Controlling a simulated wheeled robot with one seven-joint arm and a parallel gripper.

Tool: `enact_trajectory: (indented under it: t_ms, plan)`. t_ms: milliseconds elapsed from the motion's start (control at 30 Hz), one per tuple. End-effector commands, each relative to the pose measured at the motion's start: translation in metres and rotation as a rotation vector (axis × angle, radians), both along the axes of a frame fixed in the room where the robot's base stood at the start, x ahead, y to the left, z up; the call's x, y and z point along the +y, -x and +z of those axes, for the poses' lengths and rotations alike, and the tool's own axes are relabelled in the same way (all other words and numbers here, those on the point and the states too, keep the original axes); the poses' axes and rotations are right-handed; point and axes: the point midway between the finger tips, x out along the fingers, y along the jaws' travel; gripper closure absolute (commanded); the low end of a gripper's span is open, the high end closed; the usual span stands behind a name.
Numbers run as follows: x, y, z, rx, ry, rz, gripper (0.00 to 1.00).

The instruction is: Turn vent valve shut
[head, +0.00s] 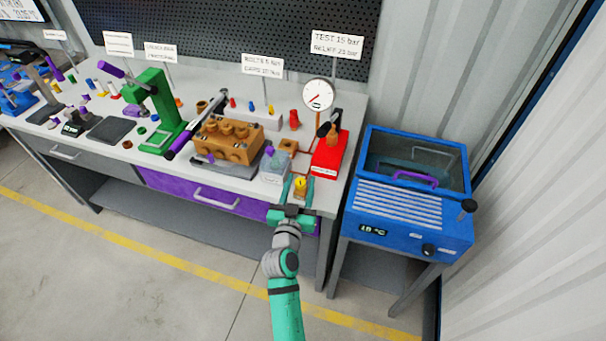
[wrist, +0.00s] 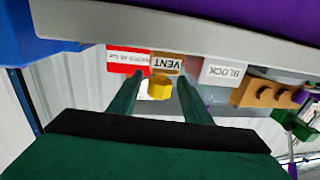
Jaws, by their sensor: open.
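The vent valve has a yellow knob (head: 300,183) on a small brown block near the bench's front right corner. In the wrist view, which is upside down, the yellow knob (wrist: 159,88) shows below a VENT label (wrist: 168,64). My gripper (head: 298,180) reaches in from the front with its fingers open. In the wrist view the two green fingers of my gripper (wrist: 160,82) lie on either side of the knob, with a narrow gap at each side. I cannot tell how far the fingertips reach past the knob.
A grey block (head: 274,164) labelled BLOCK in the wrist view stands just left of the valve. A red test pump (head: 328,155) is to the right and behind, with a dial gauge (head: 317,94) above. A brown pump body (head: 228,143) sits further left. A blue tank (head: 410,210) stands right.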

Motion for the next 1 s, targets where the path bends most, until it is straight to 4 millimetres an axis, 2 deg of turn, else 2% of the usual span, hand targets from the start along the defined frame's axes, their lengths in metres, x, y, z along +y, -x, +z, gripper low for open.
enact_trajectory:
  t_ms: [100,300,667,833,867,1000]
  plan:
    - [-0.004,-0.018,0.001,0.000,-0.002,-0.001,0.56]
    - [-0.007,-0.035,0.000,0.000,-0.001,-0.001,0.56]
    - [-0.008,-0.039,0.000,0.001,0.000,-0.001,0.56]
    - [-0.008,-0.039,0.000,0.001,0.000,-0.001,0.94]
    - [-0.008,-0.039,0.000,0.001,0.000,-0.001,0.97]
    - [-0.008,-0.039,0.000,0.001,0.000,-0.003,0.97]
